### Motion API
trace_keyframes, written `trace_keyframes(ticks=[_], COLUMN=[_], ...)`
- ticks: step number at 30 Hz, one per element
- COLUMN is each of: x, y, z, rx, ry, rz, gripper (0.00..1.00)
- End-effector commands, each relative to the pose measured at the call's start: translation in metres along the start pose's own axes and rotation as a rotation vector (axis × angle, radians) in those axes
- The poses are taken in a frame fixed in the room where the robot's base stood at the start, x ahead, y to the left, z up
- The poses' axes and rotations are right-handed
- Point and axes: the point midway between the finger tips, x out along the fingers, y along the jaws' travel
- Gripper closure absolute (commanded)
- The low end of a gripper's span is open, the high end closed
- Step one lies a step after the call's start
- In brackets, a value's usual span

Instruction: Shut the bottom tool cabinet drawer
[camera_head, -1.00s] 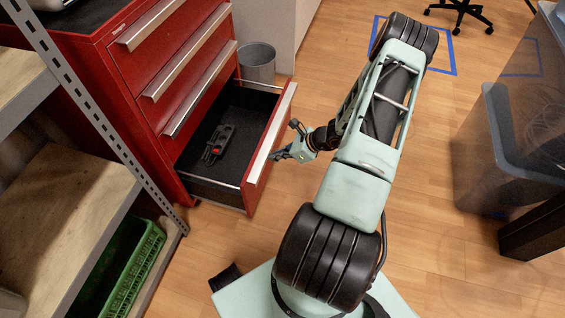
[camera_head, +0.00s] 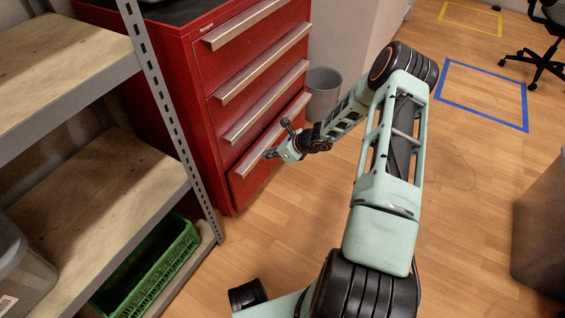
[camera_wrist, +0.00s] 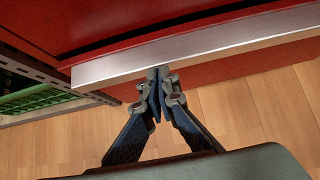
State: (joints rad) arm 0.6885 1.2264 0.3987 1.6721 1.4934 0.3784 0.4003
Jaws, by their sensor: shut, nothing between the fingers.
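The red tool cabinet (camera_head: 170,70) stands left of centre in the head view. Its bottom drawer (camera_head: 262,168) is in or almost in line with the drawers above; I cannot tell whether a small gap is left. Its inside is hidden. My gripper (camera_head: 270,154) is at the drawer's front, by its long metal handle (camera_wrist: 215,47). In the wrist view my gripper (camera_wrist: 159,74) is shut and empty, its fingertips at the lower edge of the handle, touching or very close to it.
A metal shelf rack (camera_head: 165,95) with wooden boards stands close on the left, a green crate (camera_head: 150,262) low in it. A grey bin (camera_head: 322,92) stands beyond the cabinet. The wooden floor on the right is mostly clear.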

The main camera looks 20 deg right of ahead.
Motion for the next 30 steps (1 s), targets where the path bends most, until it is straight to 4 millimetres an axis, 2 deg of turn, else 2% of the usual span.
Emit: trace_keyframes(ticks=[3, 10, 24, 30], x=[0.011, 0.019, 0.020, 0.012], y=[0.000, 0.000, 0.000, -0.005], z=[0.009, 0.018, 0.024, 0.016], rx=[-0.002, -0.001, -0.002, -0.002], ry=[0.001, 0.000, -0.008, -0.005], rz=[0.000, 0.000, 0.001, 0.001], gripper=[1.00, 1.00, 1.00, 1.00])
